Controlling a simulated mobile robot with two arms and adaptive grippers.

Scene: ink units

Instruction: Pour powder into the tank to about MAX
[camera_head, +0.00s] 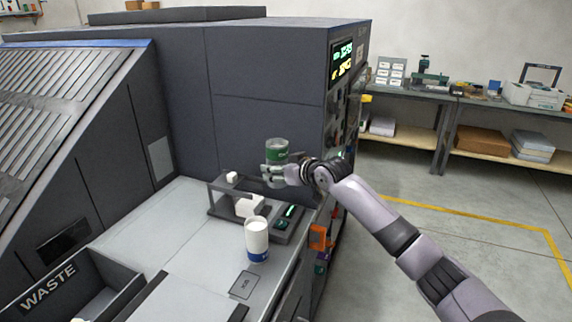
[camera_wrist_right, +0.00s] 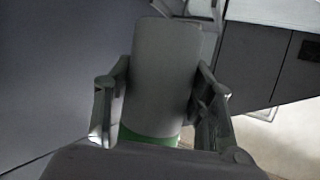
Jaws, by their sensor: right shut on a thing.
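My right gripper (camera_head: 275,176) is shut on a green can (camera_head: 277,152). The can is held roughly upright above the back right part of the bench. In the right wrist view the can's grey body (camera_wrist_right: 165,75) fills the space between the fingers, with a green band at its lower end. A dark frame stand (camera_head: 222,209) with white blocks sits on the bench, left of and below the can. I cannot tell which part is the tank, and no MAX mark or powder stream is readable. My left gripper is not in view.
A white cup with a blue base (camera_head: 257,243) stands on the bench in front of the stand. A WASTE bin (camera_head: 60,290) is at the front left. A large dark machine (camera_head: 265,90) rises behind. The bench (camera_head: 165,235) is clear left of the stand.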

